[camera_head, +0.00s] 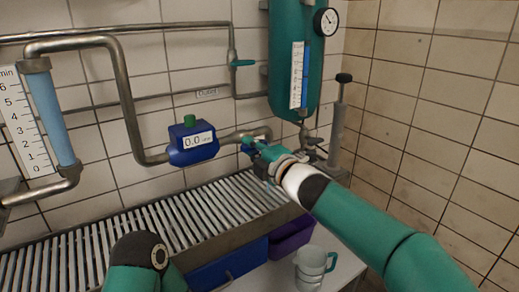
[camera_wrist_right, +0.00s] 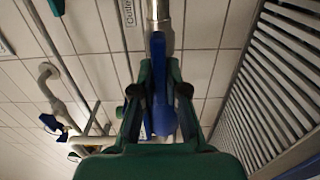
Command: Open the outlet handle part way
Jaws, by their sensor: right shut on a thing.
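The outlet handle is a blue lever (camera_wrist_right: 158,85) on the metal pipe, seen in the wrist view between the two fingers of my right gripper (camera_wrist_right: 161,95). My right gripper is shut on it. In the head view my right gripper (camera_head: 262,155) reaches the pipe just right of the blue flow meter, and it hides most of the handle. The "Outlet" label (camera_head: 207,92) is on the wall above; it also shows at the top of the wrist view (camera_wrist_right: 129,12). My left arm shows at the bottom left of the head view, but its gripper does not.
The blue meter (camera_head: 193,141) reads 0.0. A teal tank (camera_head: 285,70) with a pressure gauge (camera_head: 326,21) stands behind, with a hand pump (camera_head: 338,120) to its right. A slatted grate (camera_head: 150,226) lies below. Blue and purple bins (camera_head: 291,238) and cups (camera_head: 312,262) are underneath.

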